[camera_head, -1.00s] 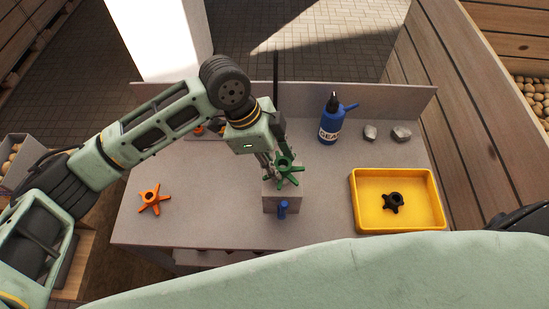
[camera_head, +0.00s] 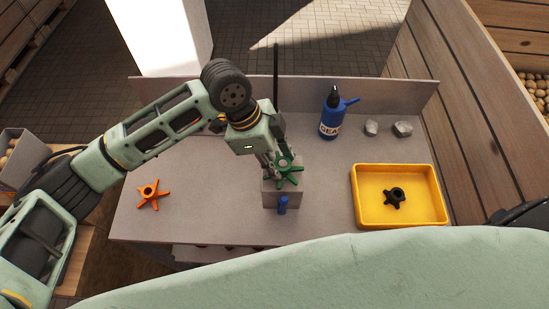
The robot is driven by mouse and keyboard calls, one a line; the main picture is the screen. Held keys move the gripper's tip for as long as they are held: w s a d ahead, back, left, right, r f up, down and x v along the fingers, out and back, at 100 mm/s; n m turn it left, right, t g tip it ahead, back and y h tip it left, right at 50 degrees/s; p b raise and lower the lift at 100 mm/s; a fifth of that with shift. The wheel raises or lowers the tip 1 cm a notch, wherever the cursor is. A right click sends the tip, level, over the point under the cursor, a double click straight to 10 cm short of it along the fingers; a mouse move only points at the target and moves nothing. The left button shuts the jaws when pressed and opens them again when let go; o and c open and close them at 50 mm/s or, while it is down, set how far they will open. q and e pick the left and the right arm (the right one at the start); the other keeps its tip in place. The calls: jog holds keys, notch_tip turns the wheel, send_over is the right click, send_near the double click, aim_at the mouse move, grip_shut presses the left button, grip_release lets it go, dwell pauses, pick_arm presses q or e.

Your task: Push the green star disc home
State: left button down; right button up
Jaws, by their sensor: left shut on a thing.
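The green star disc (camera_head: 291,173) is at the grey block (camera_head: 284,195) in the middle of the workbench. My left gripper (camera_head: 275,165) reaches in from the upper left and is shut on the disc. The disc's hub faces up and its arms spread over the top of the block. I cannot tell whether it touches the block. A blue peg or knob (camera_head: 282,205) is at the front of the block. My right gripper is not in view.
An orange star disc (camera_head: 152,194) lies at the left of the workbench (camera_head: 220,224). A yellow tray (camera_head: 363,210) holding a black star disc (camera_head: 395,197) stands at the right. A blue bottle (camera_head: 331,116) and two grey stones (camera_head: 402,129) are at the back.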

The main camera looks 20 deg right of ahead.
pick_arm(q)
jog(key=shift+f, duration=0.25)
jog(key=c, duration=1.3)
grip_release()
jog(key=shift+o, duration=0.2)
jog(key=v, duration=1.2)
jog(key=shift+f, duration=0.1)
